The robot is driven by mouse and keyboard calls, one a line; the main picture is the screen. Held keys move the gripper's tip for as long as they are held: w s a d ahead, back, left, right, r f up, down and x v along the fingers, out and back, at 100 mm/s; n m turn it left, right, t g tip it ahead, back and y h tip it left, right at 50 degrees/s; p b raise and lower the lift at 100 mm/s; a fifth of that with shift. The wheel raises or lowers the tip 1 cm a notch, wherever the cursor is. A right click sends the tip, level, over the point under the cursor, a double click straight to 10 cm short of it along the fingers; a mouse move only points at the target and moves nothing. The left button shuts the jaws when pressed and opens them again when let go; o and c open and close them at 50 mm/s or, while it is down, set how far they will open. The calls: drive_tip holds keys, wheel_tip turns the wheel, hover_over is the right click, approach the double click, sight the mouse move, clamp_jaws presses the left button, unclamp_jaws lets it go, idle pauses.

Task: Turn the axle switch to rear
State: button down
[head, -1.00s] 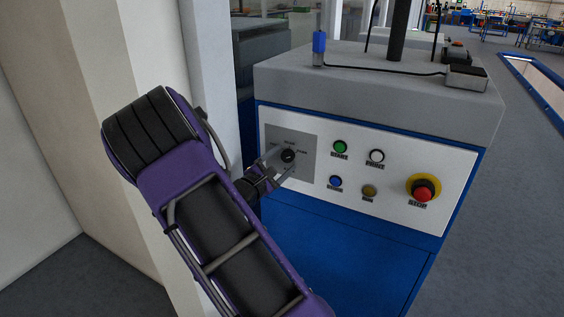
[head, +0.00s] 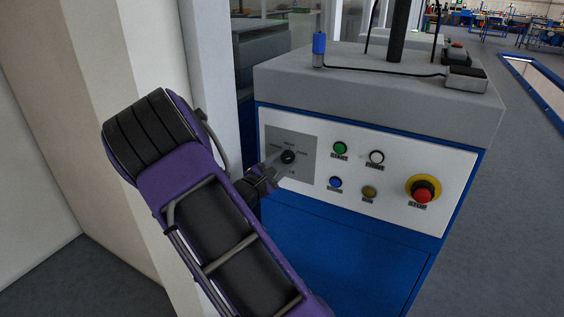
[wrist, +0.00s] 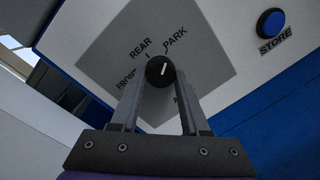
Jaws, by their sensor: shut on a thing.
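The axle switch (head: 288,156) is a round black knob on a grey plate on the machine's front panel. In the wrist view, the knob (wrist: 160,71) shows a short white mark pointing up the picture, between the REAR and PARK labels and nearer PARK. FRONT is at the left, partly covered by a finger, and a fourth label at lower right is mostly hidden. My gripper (wrist: 160,80) is shut on the knob, one finger on each side. In the head view, my gripper (head: 281,160) reaches the knob from the lower left.
A pale wall post (head: 207,70) stands close left of the machine.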

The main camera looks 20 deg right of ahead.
drive_tip(key=n+p, duration=0.4)
drive_tip(key=n, duration=0.2)
drive_tip(key=n+p, duration=0.3)
drive_tip(key=shift+s+d+n+t, duration=0.1)
drive_tip(key=shift+n+t, duration=0.2)
drive_tip(key=shift+f+n+p, duration=0.1)
drive_tip(key=shift+n+p, duration=0.6)
drive_tip(key=shift+n, duration=0.4)
drive_tip(key=shift+c, duration=1.9)
unclamp_jaws()
drive_tip(key=shift+s, duration=0.1)
